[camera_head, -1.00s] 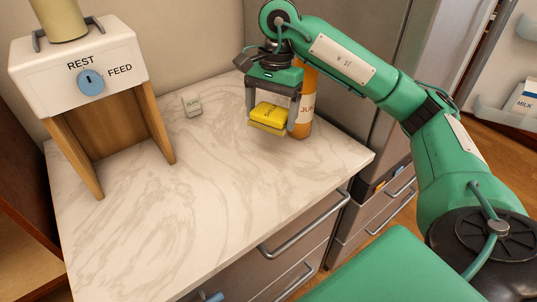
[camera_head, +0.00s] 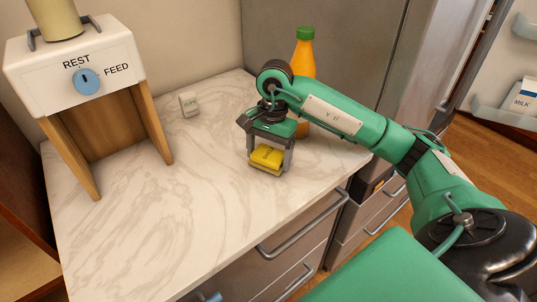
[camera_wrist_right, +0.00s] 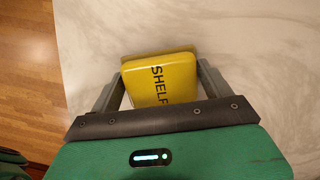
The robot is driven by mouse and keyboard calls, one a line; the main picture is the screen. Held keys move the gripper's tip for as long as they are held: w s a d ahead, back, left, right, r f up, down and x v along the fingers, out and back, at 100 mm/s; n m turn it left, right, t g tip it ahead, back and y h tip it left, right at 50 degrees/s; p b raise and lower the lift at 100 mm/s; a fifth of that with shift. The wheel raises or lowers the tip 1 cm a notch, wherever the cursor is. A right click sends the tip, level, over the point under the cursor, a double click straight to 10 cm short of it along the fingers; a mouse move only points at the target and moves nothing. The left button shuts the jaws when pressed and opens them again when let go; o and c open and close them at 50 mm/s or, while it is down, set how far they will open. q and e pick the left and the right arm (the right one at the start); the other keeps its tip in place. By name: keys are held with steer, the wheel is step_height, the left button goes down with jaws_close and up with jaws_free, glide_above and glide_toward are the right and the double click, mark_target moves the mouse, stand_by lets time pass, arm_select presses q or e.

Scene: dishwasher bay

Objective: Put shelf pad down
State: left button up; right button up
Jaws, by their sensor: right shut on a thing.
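The yellow shelf pad (camera_head: 267,157) is between the fingers of my right gripper (camera_head: 269,162), over the right part of the marble counter (camera_head: 150,225). In the right wrist view the pad (camera_wrist_right: 160,80) shows dark letters reading "SHELF", with a finger on each side of it. My right gripper (camera_wrist_right: 160,88) is shut on it. The pad is at or close above the counter; I cannot tell whether it touches. My left gripper is not in view.
A feeder (camera_head: 75,55) marked REST and FEED stands at the left on wooden legs. A small pale block (camera_head: 189,104) lies at the back. An orange juice bottle (camera_head: 304,60) stands behind my right arm. The counter's front and middle are clear.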

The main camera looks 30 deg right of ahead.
steer(key=shift+f, duration=0.3)
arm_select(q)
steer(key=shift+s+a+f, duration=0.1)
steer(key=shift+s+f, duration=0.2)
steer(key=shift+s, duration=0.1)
arm_select(e)
steer(key=shift+f, duration=0.1)
steer(key=o, duration=1)
steer(key=shift+c, duration=0.2)
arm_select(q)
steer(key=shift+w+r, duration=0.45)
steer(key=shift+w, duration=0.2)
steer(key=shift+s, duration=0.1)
